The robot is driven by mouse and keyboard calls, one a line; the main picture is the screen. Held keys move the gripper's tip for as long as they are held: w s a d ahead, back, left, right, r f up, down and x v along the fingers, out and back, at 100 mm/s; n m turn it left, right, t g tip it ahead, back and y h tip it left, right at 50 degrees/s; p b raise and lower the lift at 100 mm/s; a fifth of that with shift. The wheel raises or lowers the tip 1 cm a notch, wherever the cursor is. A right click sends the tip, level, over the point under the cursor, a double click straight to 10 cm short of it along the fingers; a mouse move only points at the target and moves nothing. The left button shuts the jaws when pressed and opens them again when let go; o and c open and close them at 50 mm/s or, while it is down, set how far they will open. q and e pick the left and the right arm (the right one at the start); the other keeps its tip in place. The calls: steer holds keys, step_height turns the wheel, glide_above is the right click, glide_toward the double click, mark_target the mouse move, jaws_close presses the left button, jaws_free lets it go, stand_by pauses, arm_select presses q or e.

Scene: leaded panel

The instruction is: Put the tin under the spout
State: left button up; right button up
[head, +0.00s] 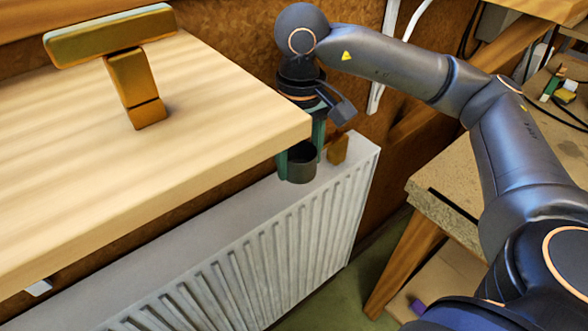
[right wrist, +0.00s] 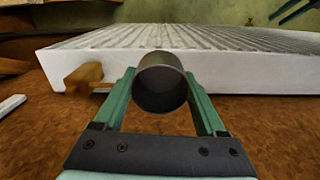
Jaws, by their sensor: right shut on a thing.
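The tin (head: 301,169) is a small dark grey cylinder with an open top. My right gripper (head: 300,158) is shut on it, one green finger on each side, and holds it upright beside the corner of the wooden table. In the right wrist view the tin (right wrist: 161,84) sits between the fingertips of my right gripper (right wrist: 160,80) with its dark opening facing the camera. A brown-gold block (head: 338,148) juts out at the radiator's end, apart from the tin; it also shows in the right wrist view (right wrist: 83,78). It may be the spout. My left gripper is out of view.
The pale wooden table (head: 215,120) fills the left and bears a T-shaped brown-gold piece (head: 135,85). A workbench (head: 450,190) stands at the right. A brown wall is behind.

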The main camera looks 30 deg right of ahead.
mark_target(295, 161)
steer(key=shift+w+d+f, duration=0.15)
steer(key=shift+w+f, duration=0.75)
steer(key=shift+f, duration=0.15)
steer(key=f, duration=0.2)
steer(key=f+p, duration=0.1)
steer(key=shift+w+d+f, duration=0.15)
steer(key=shift+w+f, duration=0.1)
steer(key=shift+f, duration=0.1)
steer(key=shift+f+b, duration=0.2)
steer(key=shift+b, duration=0.1)
steer(key=o, duration=1.1)
